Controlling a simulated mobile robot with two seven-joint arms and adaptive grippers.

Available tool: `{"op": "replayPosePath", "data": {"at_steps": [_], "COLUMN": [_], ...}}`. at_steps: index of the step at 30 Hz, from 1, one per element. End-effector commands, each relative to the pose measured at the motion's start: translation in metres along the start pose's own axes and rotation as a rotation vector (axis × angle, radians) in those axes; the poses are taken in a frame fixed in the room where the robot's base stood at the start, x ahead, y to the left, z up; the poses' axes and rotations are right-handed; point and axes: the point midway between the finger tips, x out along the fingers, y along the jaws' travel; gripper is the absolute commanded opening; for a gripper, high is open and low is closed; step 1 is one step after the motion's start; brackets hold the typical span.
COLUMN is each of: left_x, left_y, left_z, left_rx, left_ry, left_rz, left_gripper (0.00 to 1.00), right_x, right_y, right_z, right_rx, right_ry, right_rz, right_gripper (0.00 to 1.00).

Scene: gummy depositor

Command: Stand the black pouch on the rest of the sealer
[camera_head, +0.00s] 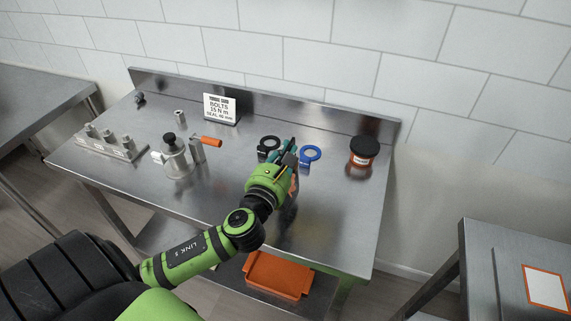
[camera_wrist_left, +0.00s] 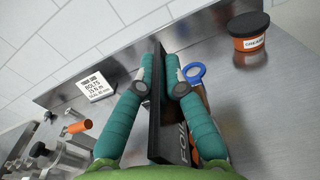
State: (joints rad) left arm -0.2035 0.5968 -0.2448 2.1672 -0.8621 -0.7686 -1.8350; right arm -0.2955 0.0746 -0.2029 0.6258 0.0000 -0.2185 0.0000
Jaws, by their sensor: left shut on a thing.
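My left gripper (camera_head: 287,160) is over the metal table and shut on a thin, flat black thing that looks like the black pouch (camera_head: 292,145). In the left wrist view the pouch (camera_wrist_left: 156,110) is seen nearly edge-on, upright between the teal fingers of the gripper (camera_wrist_left: 160,92), with pale lettering on its right face. The lettering is only partly readable. The fingers and wrist hide part of the pouch and the table below it, so I cannot tell whether it touches the table. I cannot make out the sealer or its rest. My right gripper is not in view.
An orange jar with a black lid (camera_head: 362,152) stands right. A steel pot (camera_head: 175,158), a metal block (camera_head: 110,146) and a sign (camera_head: 221,108) are left. The table's front right is clear.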

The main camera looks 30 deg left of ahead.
Motion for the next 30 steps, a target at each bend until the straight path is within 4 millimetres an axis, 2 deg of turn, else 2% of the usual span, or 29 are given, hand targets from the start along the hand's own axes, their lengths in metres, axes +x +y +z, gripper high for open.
{"op": "replayPosePath", "data": {"at_steps": [3, 8, 15, 21, 23, 24, 30], "left_x": [0.0, 0.0, 0.0, 0.0, 0.0, 0.0, 0.0], "left_y": [0.002, 0.002, 0.001, 0.001, 0.001, 0.001, 0.001], "left_z": [-0.015, -0.037, -0.041, -0.045, -0.044, -0.044, -0.044], "left_rx": [-0.001, 0.0, 0.0, 0.001, 0.001, 0.001, 0.001], "left_ry": [0.004, 0.003, 0.0, 0.001, 0.001, 0.001, 0.001], "left_rz": [0.002, 0.003, 0.0, 0.001, 0.001, 0.001, 0.001], "left_gripper": [0.0, 0.0, 0.0, 0.0, 0.27, 0.35, 0.35], "right_x": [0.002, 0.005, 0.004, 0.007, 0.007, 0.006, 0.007], "right_y": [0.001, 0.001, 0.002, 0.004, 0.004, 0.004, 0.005], "right_z": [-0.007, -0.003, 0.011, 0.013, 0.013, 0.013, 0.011], "right_rx": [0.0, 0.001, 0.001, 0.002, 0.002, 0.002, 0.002], "right_ry": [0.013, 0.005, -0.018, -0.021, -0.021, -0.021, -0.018], "right_rz": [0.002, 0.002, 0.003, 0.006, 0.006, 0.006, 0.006], "right_gripper": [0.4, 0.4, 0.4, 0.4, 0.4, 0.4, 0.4]}}
